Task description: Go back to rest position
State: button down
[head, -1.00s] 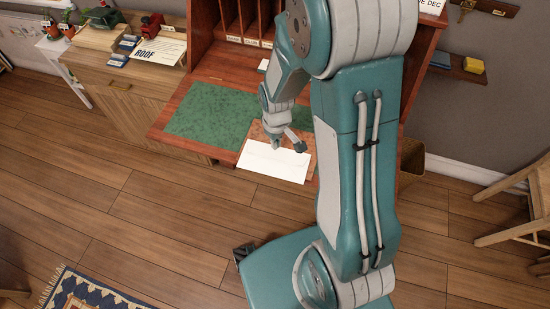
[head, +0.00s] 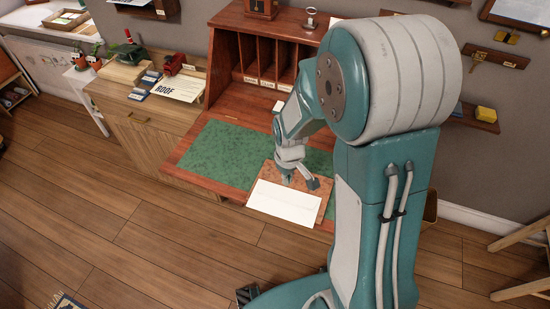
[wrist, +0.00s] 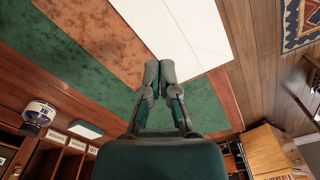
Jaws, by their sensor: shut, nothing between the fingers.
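My gripper (head: 299,183) hangs over the drop-front desk, just behind the white envelope (head: 285,203). In the wrist view my gripper (wrist: 162,72) has its two fingers together with nothing between them. The envelope (wrist: 180,32) lies flat, partly on a brown board (head: 322,205), beyond the fingertips in that view. I cannot tell the exact gap between the fingertips and the desk. My arm is bent forward and down from the shoulder and covers the right part of the desk in the head view.
The desk's green surface (head: 225,152) is clear at left. Pigeonholes (head: 270,65) stand behind my gripper. A wooden cabinet (head: 135,115) with a red toy and a ROOF card is at left. A wall shelf (head: 475,120) holds a yellow block. A wooden chair (head: 525,260) stands at right.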

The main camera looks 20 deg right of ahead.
jog(key=s+r+m+t, duration=0.2)
jog(key=s+r, duration=0.5)
jog(key=r, duration=0.5)
jog(key=s+r+m+t, duration=0.2)
jog(key=s+r, duration=0.5)
jog(key=r, duration=0.5)
jog(key=shift+m+t, duration=0.4)
jog(key=shift+t, duration=0.4)
